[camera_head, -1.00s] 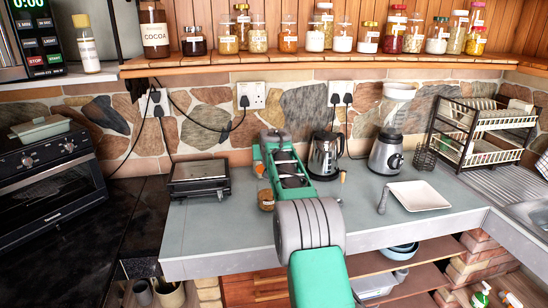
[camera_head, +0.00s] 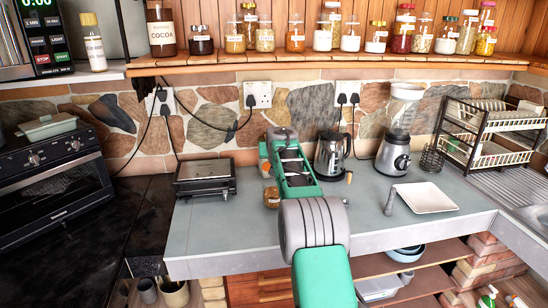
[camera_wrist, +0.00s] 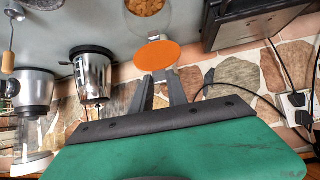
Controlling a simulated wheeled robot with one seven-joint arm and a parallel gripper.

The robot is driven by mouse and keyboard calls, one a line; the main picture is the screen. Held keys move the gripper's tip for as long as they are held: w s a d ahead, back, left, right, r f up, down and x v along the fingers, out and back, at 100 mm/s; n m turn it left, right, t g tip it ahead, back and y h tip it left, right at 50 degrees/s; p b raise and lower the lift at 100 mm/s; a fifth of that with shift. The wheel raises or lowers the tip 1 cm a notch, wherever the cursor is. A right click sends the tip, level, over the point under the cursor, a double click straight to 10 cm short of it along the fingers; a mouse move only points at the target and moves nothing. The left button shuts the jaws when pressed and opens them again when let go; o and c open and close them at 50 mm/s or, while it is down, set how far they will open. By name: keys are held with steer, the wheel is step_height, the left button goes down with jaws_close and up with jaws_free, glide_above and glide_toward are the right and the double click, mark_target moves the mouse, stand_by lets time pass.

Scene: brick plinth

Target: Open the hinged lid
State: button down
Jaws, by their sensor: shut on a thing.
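A clear glass jar (camera_wrist: 148,14) with tan contents shows at the top of the wrist view. Its round orange lid (camera_wrist: 158,56) stands off the mouth on the wall side, joined by a small hinge at the rim, so the lid is swung open. My gripper (camera_wrist: 161,76) is shut on the lid's far edge, a finger at each side. In the head view the jar (camera_head: 271,197) stands on the counter just left of my arm, an orange patch of the lid behind it. My fingers are mostly hidden there.
A black grill or toaster (camera_head: 205,177) stands left of the jar. A kettle (camera_head: 331,156) and a blender (camera_head: 393,152) stand to the right, with a white plate (camera_head: 426,197) nearer the edge. The stone wall (camera_head: 210,125) is close behind. Counter in front of the jar is clear.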

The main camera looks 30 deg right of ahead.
steer(key=shift+r, duration=0.1)
steer(key=c, duration=1.3)
jaws_free()
steer(key=b+v, duration=0.3)
steer(key=v, duration=0.4)
steer(key=shift+s+a+r, duration=0.15)
steer(key=shift+s, duration=0.15)
